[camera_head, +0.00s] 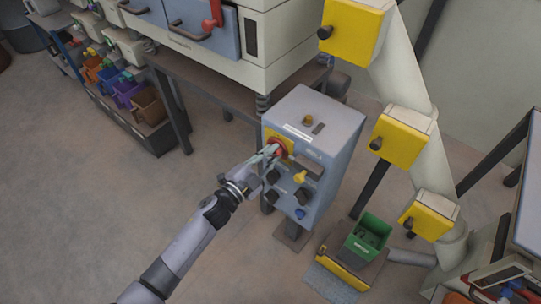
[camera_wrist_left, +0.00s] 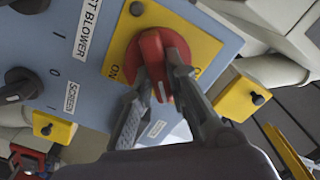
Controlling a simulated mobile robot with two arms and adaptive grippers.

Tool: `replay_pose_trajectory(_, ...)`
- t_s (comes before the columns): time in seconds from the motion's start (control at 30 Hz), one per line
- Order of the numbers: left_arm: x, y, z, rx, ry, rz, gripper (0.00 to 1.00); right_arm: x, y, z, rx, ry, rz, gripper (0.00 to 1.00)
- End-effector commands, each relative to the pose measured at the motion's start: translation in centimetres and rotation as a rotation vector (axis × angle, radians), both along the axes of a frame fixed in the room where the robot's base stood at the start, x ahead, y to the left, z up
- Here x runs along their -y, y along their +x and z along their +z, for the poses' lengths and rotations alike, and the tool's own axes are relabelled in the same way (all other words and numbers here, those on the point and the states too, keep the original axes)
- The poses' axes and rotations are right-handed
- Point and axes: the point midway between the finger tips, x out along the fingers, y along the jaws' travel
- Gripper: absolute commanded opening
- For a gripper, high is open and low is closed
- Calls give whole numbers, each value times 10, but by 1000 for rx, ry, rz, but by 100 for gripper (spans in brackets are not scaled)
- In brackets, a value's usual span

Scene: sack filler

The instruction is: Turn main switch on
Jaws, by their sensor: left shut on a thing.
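The main switch (camera_wrist_left: 155,62) is a red rotary knob on a yellow plate (camera_wrist_left: 196,38), on the front of a blue-grey control box (camera_head: 330,125). In the head view the red knob (camera_head: 279,150) shows partly behind my gripper. My left gripper (camera_head: 268,154) reaches it from the lower left. In the left wrist view the two fingers of my left gripper (camera_wrist_left: 160,90) lie on either side of the knob's handle and are shut on it. "ON" lettering shows on the plate at the left of the knob. My right gripper is not in view.
Black knobs (camera_head: 273,177) and a yellow knob (camera_head: 300,177) sit close by on the box. A green bin (camera_head: 368,238) stands at lower right, near a pale pipe with yellow boxes (camera_head: 400,138). Shelves with coloured bins stand at upper left. The floor at left is clear.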

Motion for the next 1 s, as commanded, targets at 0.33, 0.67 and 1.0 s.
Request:
replay_pose_trajectory(0.33,1,-1,-5,190,263,-1,0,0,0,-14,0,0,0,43)
replay_pose_trajectory(0.67,1,-1,-6,338,469,-1,0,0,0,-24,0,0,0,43)
replay_pose_trajectory(1.0,2,-2,-7,415,575,-2,0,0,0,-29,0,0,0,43)
